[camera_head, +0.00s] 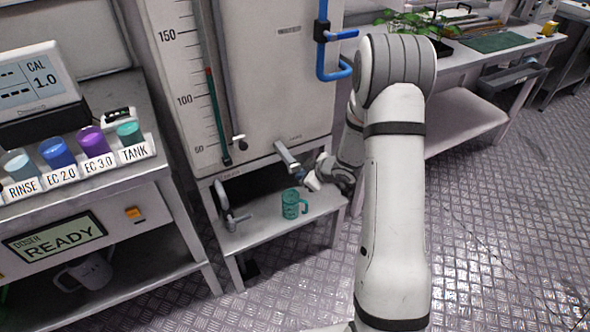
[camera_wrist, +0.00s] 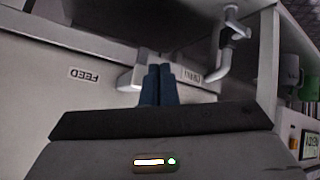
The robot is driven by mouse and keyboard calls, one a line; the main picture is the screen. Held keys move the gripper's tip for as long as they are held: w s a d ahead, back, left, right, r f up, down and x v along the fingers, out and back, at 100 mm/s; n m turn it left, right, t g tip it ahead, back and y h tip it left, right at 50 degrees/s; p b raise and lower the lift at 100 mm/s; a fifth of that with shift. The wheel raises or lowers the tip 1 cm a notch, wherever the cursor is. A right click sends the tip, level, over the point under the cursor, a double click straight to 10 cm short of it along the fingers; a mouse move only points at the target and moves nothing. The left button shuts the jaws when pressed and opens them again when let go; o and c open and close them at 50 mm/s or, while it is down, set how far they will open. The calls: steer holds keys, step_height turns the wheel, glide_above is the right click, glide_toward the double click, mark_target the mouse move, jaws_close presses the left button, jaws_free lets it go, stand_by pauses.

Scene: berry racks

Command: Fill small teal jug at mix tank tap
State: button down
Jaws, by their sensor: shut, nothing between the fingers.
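The small teal jug (camera_head: 291,205) stands upright on the low shelf under the mix tank (camera_head: 265,70), handle to the right. Whether it holds liquid cannot be told. The tank's tap (camera_head: 287,157) sticks out from the tank's lower front, above the jug. My gripper (camera_head: 318,176) is right of the tap, above and right of the jug, apart from the jug. In the wrist view its dark blue fingers (camera_wrist: 158,86) are shut together and empty, before a pale bar-like part near the upside-down FEED label (camera_wrist: 84,76). Whether they touch it cannot be told.
A second grey pipe outlet (camera_head: 234,208) is at the shelf's left end. A bench with labelled beakers (camera_head: 92,142) and a READY screen (camera_head: 57,240) stands left. A grey jug (camera_head: 85,272) is below it. A blue pipe (camera_head: 322,45) runs down the tank. Floor at right is clear.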

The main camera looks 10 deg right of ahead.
steer(key=shift+w, duration=0.1)
stand_by(0.6)
steer(key=shift+w+a+p, duration=0.1)
steer(key=shift+w+p, duration=0.2)
steer(key=shift+w, duration=0.05)
steer(key=shift+w+a+p, duration=0.2)
steer(key=shift+w+p, duration=0.1)
steer(key=shift+w, duration=0.25)
stand_by(1.1)
steer(key=shift+s, duration=0.1)
steer(key=shift+s+d, duration=0.3)
steer(key=shift+s, duration=0.55)
steer(key=shift+s+d+b, duration=0.15)
steer(key=shift+s+d, duration=0.1)
steer(key=shift+s, duration=0.55)
steer(key=shift+s+d+b, duration=0.2)
steer(key=shift+s+d, duration=0.1)
steer(key=shift+s, duration=0.5)
steer(key=shift+s+d+b, duration=0.15)
steer(key=shift+s+d, duration=0.1)
steer(key=shift+s, duration=0.55)
